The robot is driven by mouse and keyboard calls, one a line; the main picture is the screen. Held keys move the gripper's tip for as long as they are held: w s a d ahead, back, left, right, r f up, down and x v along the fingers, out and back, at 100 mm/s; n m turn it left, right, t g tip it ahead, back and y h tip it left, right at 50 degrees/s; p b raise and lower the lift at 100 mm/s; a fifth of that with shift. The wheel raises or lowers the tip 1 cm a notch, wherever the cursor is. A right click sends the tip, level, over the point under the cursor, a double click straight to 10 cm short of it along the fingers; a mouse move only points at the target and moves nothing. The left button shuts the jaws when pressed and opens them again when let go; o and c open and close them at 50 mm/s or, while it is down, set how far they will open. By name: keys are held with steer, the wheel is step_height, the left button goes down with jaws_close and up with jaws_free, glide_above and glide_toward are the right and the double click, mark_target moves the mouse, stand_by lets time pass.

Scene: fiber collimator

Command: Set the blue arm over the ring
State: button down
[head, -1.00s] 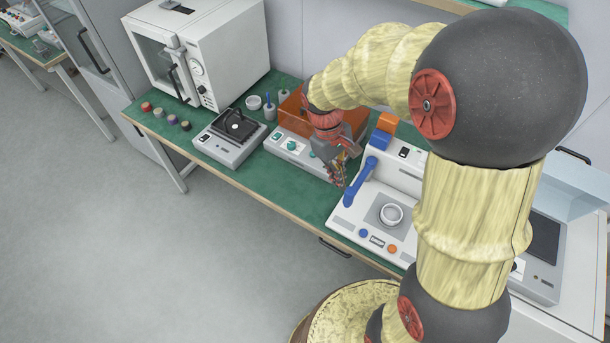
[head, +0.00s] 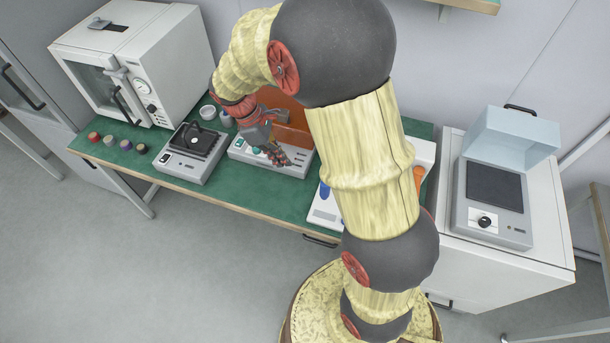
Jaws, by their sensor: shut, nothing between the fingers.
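The white device (head: 324,215) that carries the blue arm and the ring is mostly hidden behind my own arm. Only its front left part and a strip at its right show. A short piece of the blue arm (head: 324,192) shows at the left edge of my arm. Its tilt cannot be seen, and the ring is hidden. My gripper (head: 286,162) is shut and empty, to the left of the blue piece, over the front of the grey unit with the orange shield.
The grey unit (head: 243,151) has an orange shield (head: 292,122). Left of it are a flat dark-topped device (head: 193,141), several small colored pots and a white oven (head: 145,60). A device with an open pale lid (head: 512,140) stands at right. The floor in front is clear.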

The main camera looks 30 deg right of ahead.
steer(key=s+d+f+b, duration=0.2)
steer(key=s+d+f, duration=0.3)
steer(key=f, duration=0.4)
steer(key=shift+d+f+b, duration=0.15)
steer(key=shift+d+b, duration=0.25)
steer(key=shift+d, duration=0.05)
steer(key=shift+d, duration=0.1)
